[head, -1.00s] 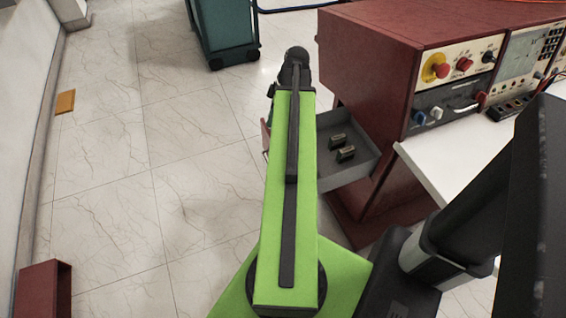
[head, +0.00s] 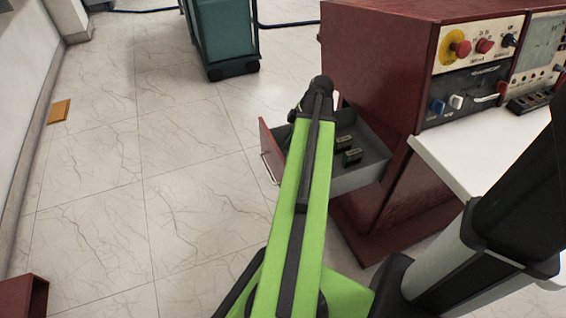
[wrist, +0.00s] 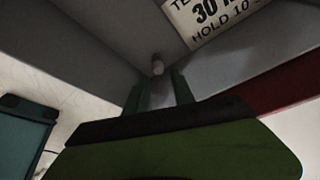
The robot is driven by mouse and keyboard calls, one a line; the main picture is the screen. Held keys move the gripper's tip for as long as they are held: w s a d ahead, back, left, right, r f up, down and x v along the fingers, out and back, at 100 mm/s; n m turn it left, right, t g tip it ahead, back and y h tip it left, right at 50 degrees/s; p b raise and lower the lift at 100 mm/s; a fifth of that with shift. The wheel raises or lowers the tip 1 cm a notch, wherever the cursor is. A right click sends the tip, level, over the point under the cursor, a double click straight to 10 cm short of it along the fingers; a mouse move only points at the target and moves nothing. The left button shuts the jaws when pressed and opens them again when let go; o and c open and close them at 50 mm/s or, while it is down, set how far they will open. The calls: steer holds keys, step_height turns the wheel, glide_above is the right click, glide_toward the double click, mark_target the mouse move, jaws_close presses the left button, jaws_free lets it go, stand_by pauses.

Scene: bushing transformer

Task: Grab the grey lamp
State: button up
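A small grey cylinder with a paler tip, which looks like the grey lamp (wrist: 157,66), stands near the inner corner of the open drawer in the wrist view. My gripper (wrist: 160,88) shows there as two dark green fingers spread apart. The cylinder is in line with the gap between them; I cannot tell how deep it sits or whether they touch it. In the head view my arm's dark wrist hangs over the drawer (head: 362,178) and hides the fingers. A small pale thing (head: 337,100) shows just behind the wrist; I cannot tell if it is the lamp.
Two small dark blocks (head: 350,155) lie in the drawer. The red cabinet (head: 372,75) with a control panel stands right of it, beside a white worktop (head: 470,155). A printed label (wrist: 212,14) is on a drawer surface. A teal cart (head: 226,40) stands behind.

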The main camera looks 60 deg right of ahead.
mark_target(283, 151)
steer(key=shift+x, duration=0.95)
steer(key=b+x, duration=0.5)
steer(key=shift+s+d+f, duration=0.1)
steer(key=shift+d+f, duration=0.1)
steer(key=shift+d, duration=0.05)
steer(key=shift+r, duration=0.2)
jaws_close()
